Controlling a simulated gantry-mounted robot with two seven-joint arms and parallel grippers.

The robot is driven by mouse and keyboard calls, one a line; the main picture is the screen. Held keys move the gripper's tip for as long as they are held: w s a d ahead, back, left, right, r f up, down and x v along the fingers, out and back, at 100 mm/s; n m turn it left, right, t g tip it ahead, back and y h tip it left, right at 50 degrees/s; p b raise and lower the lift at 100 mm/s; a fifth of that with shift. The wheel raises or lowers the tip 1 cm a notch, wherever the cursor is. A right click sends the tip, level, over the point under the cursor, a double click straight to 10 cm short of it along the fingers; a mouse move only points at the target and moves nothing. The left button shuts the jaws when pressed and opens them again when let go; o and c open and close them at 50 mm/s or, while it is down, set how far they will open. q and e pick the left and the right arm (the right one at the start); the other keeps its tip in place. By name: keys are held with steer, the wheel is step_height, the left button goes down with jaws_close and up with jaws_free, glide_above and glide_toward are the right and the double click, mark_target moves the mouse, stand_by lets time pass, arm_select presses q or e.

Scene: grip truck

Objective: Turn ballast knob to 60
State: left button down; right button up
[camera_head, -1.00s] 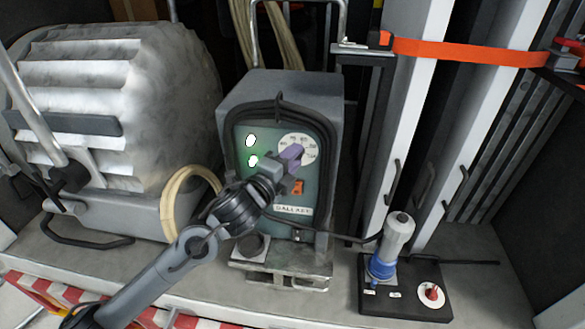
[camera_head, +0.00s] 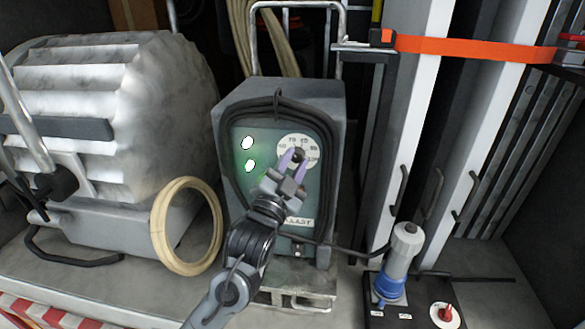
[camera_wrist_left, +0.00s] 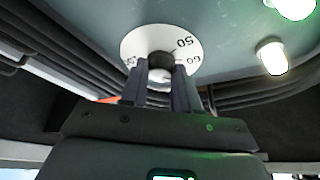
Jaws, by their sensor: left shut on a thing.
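The ballast box (camera_head: 335,105) stands upright in the middle of the head view, with a green front panel. Its white round dial (camera_head: 285,143) carries a dark knob (camera_head: 298,155) at its centre. My left gripper (camera_head: 295,161) reaches up from below with its purplish fingers at the knob. In the left wrist view the two fingers (camera_wrist_left: 160,82) sit on either side of the knob (camera_wrist_left: 160,61), shut on it. The numbers 50 and 60 show on the dial (camera_wrist_left: 133,45) there; the knob's pointer setting is not clear. My right gripper is not in view.
Two lit lamps (camera_head: 247,143) sit left of the dial. A large grey lamp housing (camera_head: 120,110) and a cream cable coil (camera_head: 157,235) stand left. A blue-and-grey plug (camera_head: 392,275) stands on a black board at lower right. Black cable loops around the panel.

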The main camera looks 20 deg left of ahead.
arm_select(q)
steer(key=n+y, duration=0.1)
steer(key=n, duration=0.1)
steer(key=n+y, duration=0.1)
steer(key=n, duration=0.2)
steer(key=shift+d+f+t+y, duration=0.1)
steer(key=shift+d+t+y, duration=0.05)
steer(key=shift+t+y, duration=0.25)
steer(key=shift+d+n+y, duration=0.1)
steer(key=shift+n+y, duration=0.55)
steer(key=shift+n, duration=0.8)
steer(key=shift+n+y, duration=0.65)
steer(key=shift+n, duration=0.8)
steer(key=c, duration=0.8)
jaws_free()
steer(key=shift+s+d+f, duration=0.1)
steer(key=shift+s+f, duration=0.1)
steer(key=shift+s, duration=0.2)
steer(key=b+v, duration=0.1)
steer(key=v, duration=0.8)
steer(key=shift+s+d, duration=0.1)
steer(key=shift+s, duration=0.3)
